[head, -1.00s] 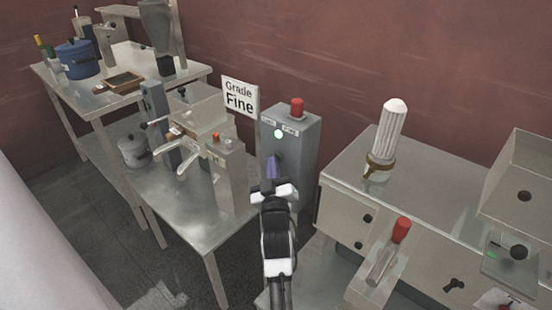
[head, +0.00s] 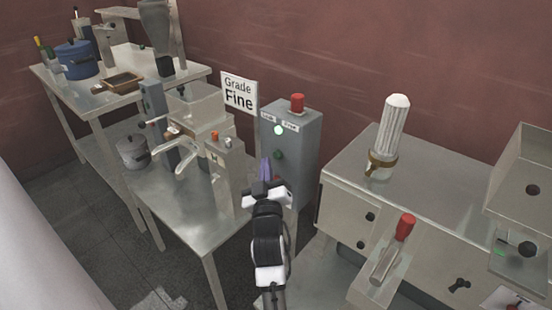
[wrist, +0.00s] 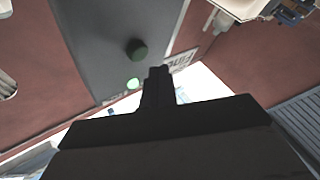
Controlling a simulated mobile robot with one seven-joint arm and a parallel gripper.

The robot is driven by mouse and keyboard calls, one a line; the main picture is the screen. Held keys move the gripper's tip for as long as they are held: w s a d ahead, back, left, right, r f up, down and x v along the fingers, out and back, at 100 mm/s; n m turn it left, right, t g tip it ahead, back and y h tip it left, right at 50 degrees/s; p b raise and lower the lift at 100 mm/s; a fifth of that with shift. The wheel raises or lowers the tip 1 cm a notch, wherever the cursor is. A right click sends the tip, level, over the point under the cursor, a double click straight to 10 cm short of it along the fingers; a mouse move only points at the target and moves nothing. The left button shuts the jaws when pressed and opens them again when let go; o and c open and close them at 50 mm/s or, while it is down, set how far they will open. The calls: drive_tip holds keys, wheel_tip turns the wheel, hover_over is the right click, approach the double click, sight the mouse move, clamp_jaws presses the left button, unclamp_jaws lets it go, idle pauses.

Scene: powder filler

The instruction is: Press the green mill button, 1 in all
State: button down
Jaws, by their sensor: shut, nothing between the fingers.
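A grey control box (head: 300,150) stands behind the right end of the steel table. Its front carries a lit pale-green lamp (head: 278,130) and, below that, a dark green button (head: 280,154). A red knob (head: 297,103) sits on top. In the wrist view the dark green button (wrist: 137,48) sticks out from the grey panel, near the glowing lamp (wrist: 133,83). My gripper (head: 265,172) is shut and empty, just below and left of the button in the head view. Its fingertips (wrist: 159,73) appear right of the button and lamp in the wrist view, apart from the button.
A "Grade Fine" sign (head: 239,93) stands left of the box. A machine with handles (head: 190,135) and a small post with buttons (head: 223,170) stand on the steel table (head: 190,215). A counter (head: 340,190) with a red-handled lever (head: 405,227) is at right.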

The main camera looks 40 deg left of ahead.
drive_tip(key=s+b, duration=0.2)
drive_tip(key=s, duration=0.2)
drive_tip(key=shift+a+b, duration=0.1)
drive_tip(key=shift+b, duration=0.25)
idle(0.6)
